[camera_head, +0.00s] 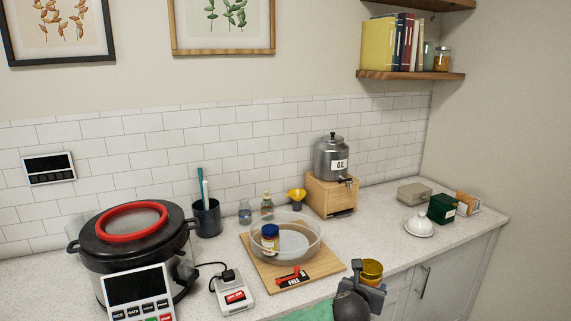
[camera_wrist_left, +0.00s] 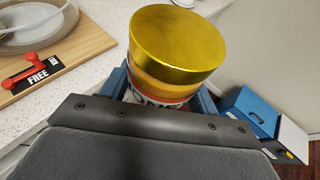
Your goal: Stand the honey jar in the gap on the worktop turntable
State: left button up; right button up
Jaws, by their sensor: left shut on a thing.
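My left gripper (camera_head: 368,283) is shut on the honey jar, which has a gold lid (camera_head: 371,266) and stands roughly upright in the jaws, beyond the worktop's front edge. In the left wrist view the jar (camera_wrist_left: 176,45) shows its wide gold lid, an amber body and part of a label; its lower part is hidden by the gripper. The worktop turntable (camera_head: 314,253) is a clear round tray on a wooden board (camera_head: 327,264), left of and behind the gripper. A jar with a dark blue lid (camera_head: 270,232) stands at its left side. My right gripper is not in view.
A red lever (camera_head: 290,274) with a FREE sign sits at the board's front. A big pot (camera_head: 130,245), a white device (camera_head: 232,295) and a dark cup (camera_head: 207,219) stand left. An oil dispenser (camera_head: 332,160) stands behind right. A blue box (camera_wrist_left: 248,110) is low at right.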

pick_arm(q)
jog(key=s+a+f+n+y, duration=0.2)
jog(key=s+a+f, duration=0.1)
jog(key=a, duration=1)
jog(key=s+a+f+n+t+y, duration=0.1)
jog(key=s+a+f+n+y, duration=0.1)
jog(key=a, duration=1.2)
jog(key=s+a+f+n+y, duration=0.1)
jog(key=s+a+f, duration=0.3)
jog(key=a, duration=1)
jog(key=shift+f+n+t+y, duration=0.3)
jog(key=shift+n+t+y, duration=0.1)
jog(key=shift+y, duration=0.4)
jog(key=shift+a, duration=0.3)
